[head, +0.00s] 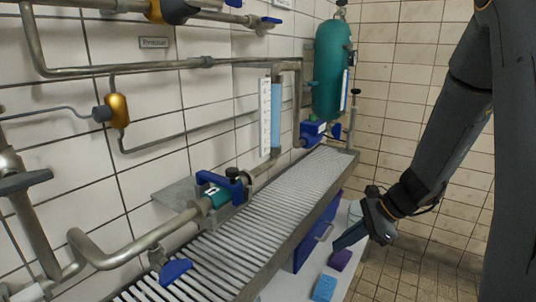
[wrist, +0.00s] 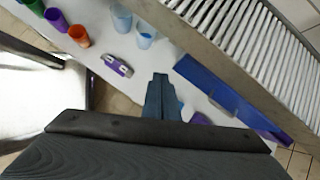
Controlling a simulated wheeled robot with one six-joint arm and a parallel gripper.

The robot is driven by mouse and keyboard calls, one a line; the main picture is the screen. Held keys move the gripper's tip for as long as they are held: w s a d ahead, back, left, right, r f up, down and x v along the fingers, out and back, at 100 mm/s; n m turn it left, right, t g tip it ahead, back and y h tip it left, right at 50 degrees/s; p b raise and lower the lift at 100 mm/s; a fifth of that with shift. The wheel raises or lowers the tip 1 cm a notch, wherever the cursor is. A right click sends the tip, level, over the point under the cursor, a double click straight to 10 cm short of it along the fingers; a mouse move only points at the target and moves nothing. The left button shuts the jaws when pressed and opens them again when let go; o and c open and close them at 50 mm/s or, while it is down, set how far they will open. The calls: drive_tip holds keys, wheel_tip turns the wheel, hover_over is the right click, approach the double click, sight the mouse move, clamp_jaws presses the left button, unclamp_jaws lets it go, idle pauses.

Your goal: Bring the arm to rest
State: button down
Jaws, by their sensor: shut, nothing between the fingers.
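My arm comes down from the upper right of the head view, bent, with my gripper (head: 345,241) at its lower end. The gripper points down and left, over the white surface beside the slatted rack. Its dark teal fingers are together with nothing seen between them. In the wrist view my gripper (wrist: 160,80) also shows shut, above the white surface. A purple block (head: 340,260) and a blue block (head: 324,287) lie on that surface below the gripper. I cannot tell the exact height of the fingers above them.
The slatted metal rack (head: 265,215) and a blue drawer front (head: 311,240) stand left of my gripper. Pipes and a teal tank (head: 332,70) are on the tiled wall. The wrist view shows an orange cup (wrist: 79,36) and several other cups, plus a purple-and-white item (wrist: 118,65).

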drive_tip(key=s+a+r+n+g+h+p, duration=0.1)
drive_tip(key=s+r+n+h+p, duration=0.2)
drive_tip(key=s+r+n, duration=0.3)
drive_tip(key=s+a+r+n+g+h+p, duration=0.1)
drive_tip(key=s+r+n+h+p, duration=0.3)
drive_tip(key=s+n, duration=0.9)
wheel_tip(320, 180, up, 2)
drive_tip(key=shift+s+a+r+g, duration=0.1)
drive_tip(key=shift+s+a+g, duration=0.2)
drive_tip(key=shift+s+a, duration=0.3)
drive_tip(key=shift+w+a, duration=0.1)
drive_tip(key=shift+a, duration=0.15)
